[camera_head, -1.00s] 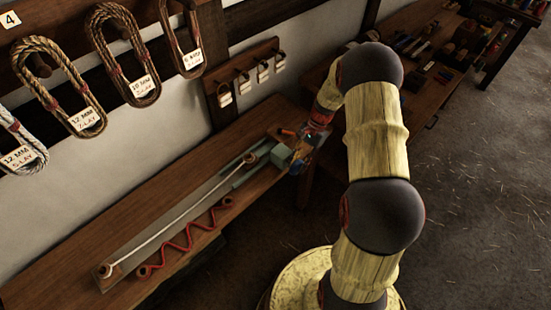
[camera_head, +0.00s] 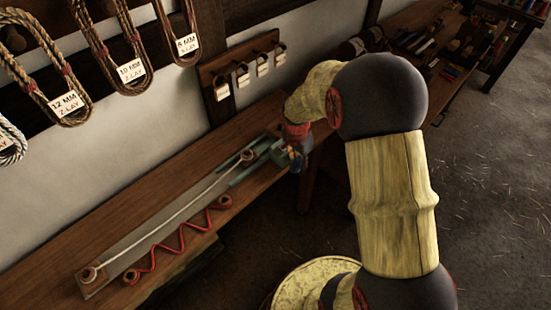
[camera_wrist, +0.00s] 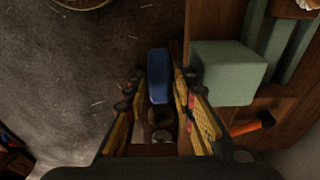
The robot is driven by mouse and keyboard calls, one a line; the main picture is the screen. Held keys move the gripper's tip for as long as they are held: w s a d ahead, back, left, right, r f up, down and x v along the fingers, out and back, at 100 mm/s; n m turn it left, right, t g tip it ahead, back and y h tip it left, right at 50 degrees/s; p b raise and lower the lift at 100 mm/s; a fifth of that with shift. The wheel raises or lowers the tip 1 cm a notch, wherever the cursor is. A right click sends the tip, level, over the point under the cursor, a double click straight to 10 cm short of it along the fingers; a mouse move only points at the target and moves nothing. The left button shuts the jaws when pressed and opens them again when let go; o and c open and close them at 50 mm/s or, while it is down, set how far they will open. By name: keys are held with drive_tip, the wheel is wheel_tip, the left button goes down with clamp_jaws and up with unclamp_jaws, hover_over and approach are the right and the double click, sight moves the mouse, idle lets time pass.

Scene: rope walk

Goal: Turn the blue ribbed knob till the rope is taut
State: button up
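The blue knob (camera_wrist: 158,77) stands between the two fingers of my open gripper (camera_wrist: 161,88) in the wrist view. Dark gaps show on both sides of it, and I see no clear contact. Its ribs are not clear in this light. In the head view my gripper (camera_head: 296,150) is at the right end of the rope rig, and a bit of blue shows by it. The pale rope (camera_head: 170,215) runs along a grey board between two wooden end pieces. It looks nearly straight; its exact tension cannot be told. A green block (camera_wrist: 228,75) sits right of the knob.
A red zigzag cord (camera_head: 180,243) lies in front of the rig on the wooden bench (camera_head: 60,262). An orange-handled tool (camera_wrist: 252,126) lies near the green block in the wrist view. Rope coils hang on the wall behind. The floor (camera_head: 480,190) at right is open.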

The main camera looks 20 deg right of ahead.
drive_tip(key=shift+a+f+t+h+b, duration=0.15)
drive_tip(key=shift+h+b, duration=0.35)
drive_tip(key=shift+b, duration=0.75)
drive_tip(key=shift+a+f+t+h+b, duration=0.1)
drive_tip(key=shift+t+h+b, duration=0.3)
drive_tip(key=shift+b, duration=0.8)
drive_tip(key=shift+h+b, duration=0.5)
drive_tip(key=shift+b, duration=0.35)
